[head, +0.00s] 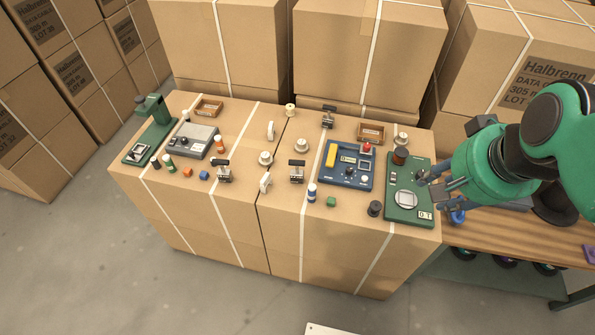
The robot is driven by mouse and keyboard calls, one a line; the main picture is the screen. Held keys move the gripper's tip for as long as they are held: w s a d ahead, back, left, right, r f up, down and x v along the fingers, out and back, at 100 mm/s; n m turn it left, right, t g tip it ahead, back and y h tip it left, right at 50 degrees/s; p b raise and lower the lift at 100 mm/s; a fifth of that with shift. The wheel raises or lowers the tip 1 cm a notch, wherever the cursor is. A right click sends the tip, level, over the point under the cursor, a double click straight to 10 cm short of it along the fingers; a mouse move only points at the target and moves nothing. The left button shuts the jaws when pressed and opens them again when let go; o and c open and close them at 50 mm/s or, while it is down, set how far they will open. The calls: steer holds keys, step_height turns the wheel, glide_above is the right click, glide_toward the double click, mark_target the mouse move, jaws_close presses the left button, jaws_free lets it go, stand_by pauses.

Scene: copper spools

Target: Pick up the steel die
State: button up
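I cannot tell for certain which piece is the steel die. Small round metallic-looking pieces stand on the cartons: one near the middle (266,158), one farther back (302,145), and one at the far right (402,140). My gripper (424,188) comes in from the right, over the right edge of the green scale (408,217). Its fingers look spread, with nothing visible between them. It is well to the right of the two middle pieces and in front of the far-right one.
A blue instrument box (347,181), a grey device (188,145), a green press (152,125) and small wooden trays (371,133) stand on the cartons. Tall cartons (375,55) close off the back. A wooden bench (520,235) is at right.

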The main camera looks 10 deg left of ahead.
steer(key=w+a+f+m+g+y+p, duration=0.15)
steer(key=w+a+m, duration=0.25)
steer(key=w+a, duration=0.45)
steer(key=m+g+y+p, duration=0.2)
steer(key=m+g+p, duration=0.2)
steer(key=m, duration=0.6)
glide_above(300, 174)
steer(key=d, duration=0.5)
step_height(300, 174, down, 25)
steer(key=shift+w+a, duration=0.15)
steer(key=shift+w, duration=0.2)
steer(key=shift+f, duration=0.1)
steer(key=shift+b+x, duration=1.2)
steer(key=shift+x, duration=3.05)
steer(key=shift+f, duration=0.15)
